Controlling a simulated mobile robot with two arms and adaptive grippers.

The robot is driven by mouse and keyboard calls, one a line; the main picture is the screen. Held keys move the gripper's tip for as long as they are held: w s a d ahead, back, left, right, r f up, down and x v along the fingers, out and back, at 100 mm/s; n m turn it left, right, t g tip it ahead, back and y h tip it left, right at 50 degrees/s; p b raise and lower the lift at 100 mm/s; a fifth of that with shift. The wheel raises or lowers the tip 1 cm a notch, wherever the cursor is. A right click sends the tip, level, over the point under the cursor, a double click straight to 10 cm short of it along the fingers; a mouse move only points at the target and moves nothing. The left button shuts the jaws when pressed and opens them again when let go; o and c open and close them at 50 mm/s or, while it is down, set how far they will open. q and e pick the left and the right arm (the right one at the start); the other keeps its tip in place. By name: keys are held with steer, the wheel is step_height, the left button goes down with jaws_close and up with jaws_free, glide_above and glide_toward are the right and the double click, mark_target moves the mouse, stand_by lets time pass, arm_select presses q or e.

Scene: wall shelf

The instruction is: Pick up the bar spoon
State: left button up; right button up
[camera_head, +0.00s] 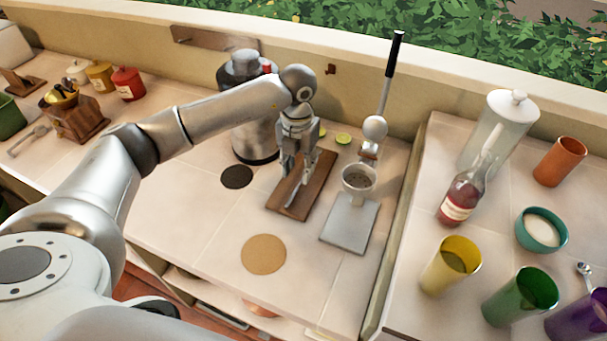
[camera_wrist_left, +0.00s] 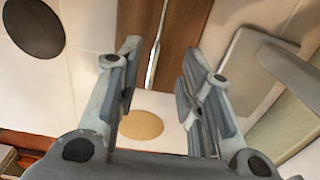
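My left gripper (camera_head: 297,174) is open and empty above the brown wooden board (camera_head: 313,187), pointing down. A thin shiny metal utensil (camera_head: 293,197) lies lengthwise on the board, partly hidden by the fingers. In the left wrist view the slim utensil (camera_wrist_left: 156,48) shows between the two spread fingers (camera_wrist_left: 162,60), apart from both. A small metal spoon (camera_head: 584,268) shows at the far right, among the cups. My right gripper is not in view.
A juice press (camera_head: 349,226) stands right of the board; a metal canister (camera_head: 254,136) stands behind left. Lime slices (camera_head: 343,139) lie behind. A round cork mat (camera_head: 264,254) lies in front. A bottle (camera_head: 462,195) and cups (camera_head: 452,265) fill the right counter.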

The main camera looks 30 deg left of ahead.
mark_target(298, 185)
arm_select(q)
steer(key=f+p, duration=0.1)
steer(key=f, duration=0.2)
steer(key=f+p, duration=0.1)
steer(key=f, duration=0.1)
steer(key=shift+w+a+f+p, duration=0.2)
steer(key=shift+f+p, duration=0.2)
steer(key=shift+c, duration=0.9)
jaws_close()
